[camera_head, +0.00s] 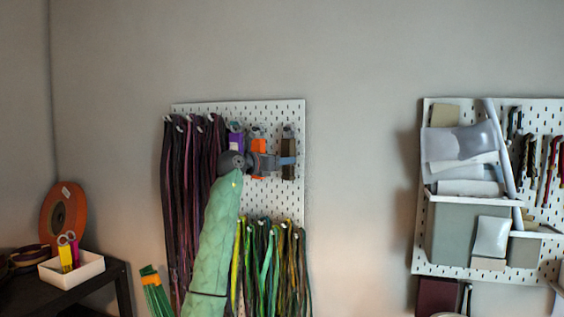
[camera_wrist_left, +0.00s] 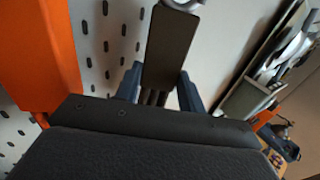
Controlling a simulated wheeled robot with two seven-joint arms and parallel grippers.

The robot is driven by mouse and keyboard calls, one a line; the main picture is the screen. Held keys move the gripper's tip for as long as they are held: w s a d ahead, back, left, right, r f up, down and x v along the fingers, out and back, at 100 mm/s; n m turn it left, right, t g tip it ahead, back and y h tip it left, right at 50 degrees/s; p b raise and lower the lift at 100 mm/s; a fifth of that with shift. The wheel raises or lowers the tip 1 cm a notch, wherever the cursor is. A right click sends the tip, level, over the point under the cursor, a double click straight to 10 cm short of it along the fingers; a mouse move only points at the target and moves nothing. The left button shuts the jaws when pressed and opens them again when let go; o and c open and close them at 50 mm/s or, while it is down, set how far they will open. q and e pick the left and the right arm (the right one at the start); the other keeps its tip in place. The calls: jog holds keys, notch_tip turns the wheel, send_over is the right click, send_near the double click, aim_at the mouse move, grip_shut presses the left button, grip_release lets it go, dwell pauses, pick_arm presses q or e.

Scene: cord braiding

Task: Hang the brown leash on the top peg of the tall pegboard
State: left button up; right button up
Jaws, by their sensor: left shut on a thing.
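The brown leash (camera_head: 288,144) is a flat dark strap at the upper right of the tall pegboard (camera_head: 215,107), just under a peg at the top. My left gripper (camera_head: 287,161) reaches across from the left and is shut on the strap below that peg. In the left wrist view the brown leash (camera_wrist_left: 171,45) rises between the two blue fingers of the left gripper (camera_wrist_left: 160,92), with a round metallic end above it. Whether its loop is around the peg cannot be told. My right gripper is not in view.
Purple (camera_head: 236,139) and orange (camera_head: 258,138) straps hang just left of the gripper. Dark cords (camera_head: 190,200) fill the board's left side and green-yellow cords (camera_head: 270,260) hang below. Bare wall (camera_head: 360,170) separates it from a second pegboard (camera_head: 425,255) with bins.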

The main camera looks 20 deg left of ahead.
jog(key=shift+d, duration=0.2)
pick_arm(q)
jog(key=o, duration=1.2)
jog(key=shift+c, duration=0.2)
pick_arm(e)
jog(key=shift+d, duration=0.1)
pick_arm(q)
jog(key=b+v, duration=0.5)
jog(key=v, duration=0.3)
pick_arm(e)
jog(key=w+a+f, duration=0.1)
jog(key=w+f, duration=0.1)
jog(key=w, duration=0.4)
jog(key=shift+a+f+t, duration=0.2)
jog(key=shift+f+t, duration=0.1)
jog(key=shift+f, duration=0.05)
